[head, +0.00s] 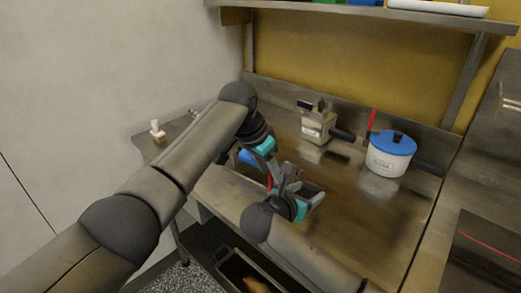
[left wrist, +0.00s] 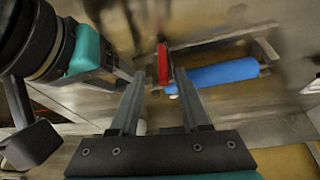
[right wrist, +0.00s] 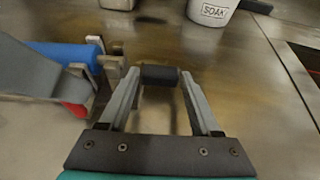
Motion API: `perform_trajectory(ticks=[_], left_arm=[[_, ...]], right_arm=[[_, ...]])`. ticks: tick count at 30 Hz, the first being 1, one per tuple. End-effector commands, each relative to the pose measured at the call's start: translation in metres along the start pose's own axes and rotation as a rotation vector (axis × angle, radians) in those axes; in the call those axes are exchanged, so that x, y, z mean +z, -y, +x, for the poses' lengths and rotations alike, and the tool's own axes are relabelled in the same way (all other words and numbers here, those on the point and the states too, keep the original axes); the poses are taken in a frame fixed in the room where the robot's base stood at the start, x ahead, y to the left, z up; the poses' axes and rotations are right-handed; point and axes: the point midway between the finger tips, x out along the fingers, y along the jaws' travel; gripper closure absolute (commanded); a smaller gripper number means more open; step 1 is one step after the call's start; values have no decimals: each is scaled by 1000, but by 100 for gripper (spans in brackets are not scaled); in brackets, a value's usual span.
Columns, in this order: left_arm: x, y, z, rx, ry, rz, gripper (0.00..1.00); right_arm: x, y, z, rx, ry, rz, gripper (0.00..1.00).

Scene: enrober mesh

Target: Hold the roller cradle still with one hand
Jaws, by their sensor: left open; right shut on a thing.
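The roller cradle is a grey metal frame (left wrist: 210,42) on the steel table, carrying a blue roller (left wrist: 225,74). The roller also shows in the right wrist view (right wrist: 65,55). My right gripper (right wrist: 160,78) is shut on a short black cylindrical grip (right wrist: 160,73) beside the cradle's end; I cannot tell how the grip joins the frame. My left gripper (left wrist: 160,75) is open, with a red part (left wrist: 163,64) showing between its fingertips near the roller's end. I cannot tell whether the fingers touch it. In the head view the arms hide much of the cradle.
A white pot (head: 388,162) with a blue lid, marked SOAK, stands at the right back. A metal box-like device (head: 318,127) with a black handle stands at the back wall. A shelf (head: 370,10) runs above. The table's middle right is clear.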

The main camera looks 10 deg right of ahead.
Motion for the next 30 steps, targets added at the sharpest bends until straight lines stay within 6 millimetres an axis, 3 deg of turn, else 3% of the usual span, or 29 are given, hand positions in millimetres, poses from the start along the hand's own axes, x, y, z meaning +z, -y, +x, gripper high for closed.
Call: perform_trajectory(ticks=[6,12,18,30], left_arm=[[-1,1,-44,-2,-5,1,53],[-1,0,-75,0,-3,1,53],[0,0,-86,1,0,0,53],[0,0,-86,2,0,0,53]], right_arm=[[1,0,0,1,1,4,100],[1,0,0,0,1,4,100],[1,0,0,0,1,4,100],[1,0,0,-2,2,4,100]])
